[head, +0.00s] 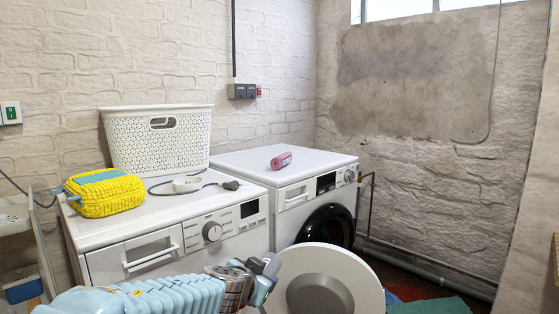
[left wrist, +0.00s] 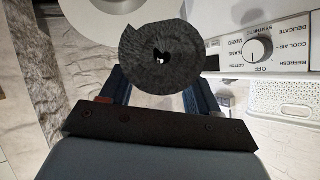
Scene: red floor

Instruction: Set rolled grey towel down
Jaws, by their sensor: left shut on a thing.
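The rolled grey towel (left wrist: 141,62) shows end-on in the left wrist view, a dark grey coil with a small hole in its middle. My left gripper (left wrist: 157,98) is shut on it, one finger on each side. In the head view my left gripper (head: 260,272) is low in the middle, in front of the near washing machine (head: 205,250) and just left of an open round white door (head: 360,285). I cannot make out the towel clearly there. My right gripper is in neither view.
On the near machine stand a white basket (head: 185,150), a yellow bundle (head: 105,195) and a corded device (head: 187,184). The second machine (head: 235,160) holds a pink bottle (head: 281,161), with free room around it. Red and teal cloths (head: 430,306) lie low at right.

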